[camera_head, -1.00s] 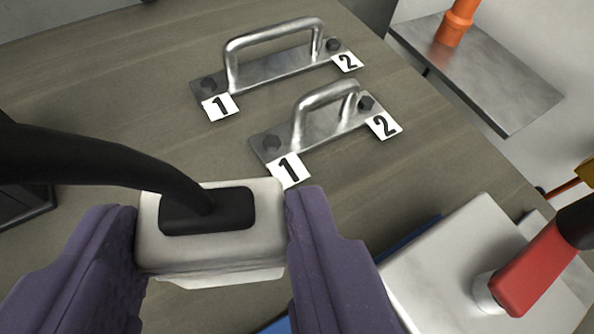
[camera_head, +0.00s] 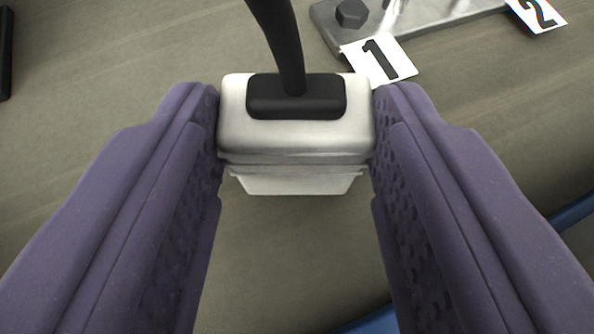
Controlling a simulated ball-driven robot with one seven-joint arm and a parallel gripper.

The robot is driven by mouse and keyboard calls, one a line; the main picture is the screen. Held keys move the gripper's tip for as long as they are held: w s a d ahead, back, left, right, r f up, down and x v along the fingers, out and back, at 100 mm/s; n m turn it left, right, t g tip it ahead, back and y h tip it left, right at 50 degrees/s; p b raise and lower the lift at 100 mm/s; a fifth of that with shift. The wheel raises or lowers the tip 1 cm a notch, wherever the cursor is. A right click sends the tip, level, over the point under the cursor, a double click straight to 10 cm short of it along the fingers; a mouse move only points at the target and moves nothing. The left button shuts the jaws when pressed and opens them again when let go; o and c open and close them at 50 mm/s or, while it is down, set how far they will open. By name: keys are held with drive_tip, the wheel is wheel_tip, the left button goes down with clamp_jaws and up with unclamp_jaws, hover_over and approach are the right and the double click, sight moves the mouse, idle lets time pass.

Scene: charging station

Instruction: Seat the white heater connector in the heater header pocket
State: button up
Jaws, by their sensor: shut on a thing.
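The white heater connector (camera_head: 296,137) is held between the two purple fingers of my gripper (camera_head: 296,130), in the middle of the view. Its black top with a black cable (camera_head: 276,40) faces me, and the cable runs up out of the picture. A narrower pale lower part of the connector (camera_head: 296,182) shows beneath its body. My gripper is shut on it, one finger against each side. I cannot tell how far the connector is above the wooden surface. The heater header pocket cannot be made out in this view.
A brown wood-grain surface (camera_head: 120,50) fills the background. A metal plate (camera_head: 420,22) with a bolt and number tags "1" (camera_head: 378,60) and "2" (camera_head: 538,12) lies at the upper right. A blue edge (camera_head: 574,213) shows at the lower right.

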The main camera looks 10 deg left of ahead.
drive_tip(key=o, duration=1)
drive_tip(key=shift+o, duration=0.2)
drive_tip(key=shift+s+r, duration=0.25)
drive_tip(key=shift+r, duration=0.05)
drive_tip(key=p+v, duration=0.9)
drive_tip(key=v, duration=0.2)
drive_tip(key=shift+s, duration=0.15)
